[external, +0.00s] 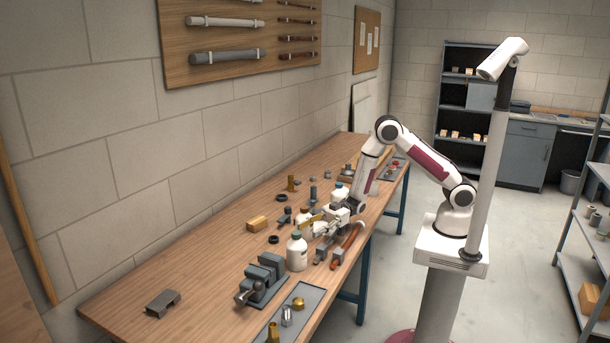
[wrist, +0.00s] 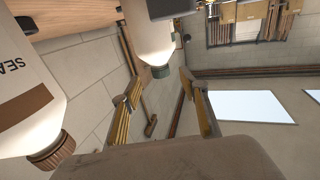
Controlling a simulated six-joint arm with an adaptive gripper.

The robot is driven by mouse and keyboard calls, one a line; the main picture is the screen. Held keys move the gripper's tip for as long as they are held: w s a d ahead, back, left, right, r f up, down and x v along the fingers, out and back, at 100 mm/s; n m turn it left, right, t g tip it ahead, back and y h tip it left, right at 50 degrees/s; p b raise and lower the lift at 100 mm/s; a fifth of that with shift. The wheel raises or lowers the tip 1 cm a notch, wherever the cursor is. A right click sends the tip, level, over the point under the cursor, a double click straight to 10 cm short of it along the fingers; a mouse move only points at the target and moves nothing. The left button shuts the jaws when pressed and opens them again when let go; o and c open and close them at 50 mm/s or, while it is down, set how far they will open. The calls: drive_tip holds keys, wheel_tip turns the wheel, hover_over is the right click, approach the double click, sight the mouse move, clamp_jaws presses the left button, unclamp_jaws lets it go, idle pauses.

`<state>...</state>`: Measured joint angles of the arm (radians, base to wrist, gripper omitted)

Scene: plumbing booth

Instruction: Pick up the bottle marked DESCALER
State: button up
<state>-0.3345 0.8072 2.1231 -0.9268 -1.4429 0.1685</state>
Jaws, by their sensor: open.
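No DESCALER lettering is readable in either view. In the external view, a white bottle with a grey-green cap (external: 297,253) stands upright on the bench behind the vise. My gripper (external: 313,226) is low over the bench beside the bottles, partly hiding what is behind it. In the wrist view, which appears upside down, my open gripper (wrist: 160,86) has a pale bottle with a grey-green cap (wrist: 155,42) ahead, its cap between the fingertips in the picture. Contact cannot be told. A closer bottle (wrist: 28,92) at the left has a brown cap and a label starting "SEA".
A grey vise (external: 263,278) and a tray with fittings (external: 309,302) are at the near end of the bench (external: 215,262). A red-handled tool (external: 349,243) lies near the front edge.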

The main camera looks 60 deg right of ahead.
sight(296, 235)
drive_tip(key=shift+x, duration=1.1)
drive_tip(key=shift+x, duration=2.65)
drive_tip(key=shift+c, duration=0.4)
drive_tip(key=shift+r, duration=0.1)
clamp_jaws()
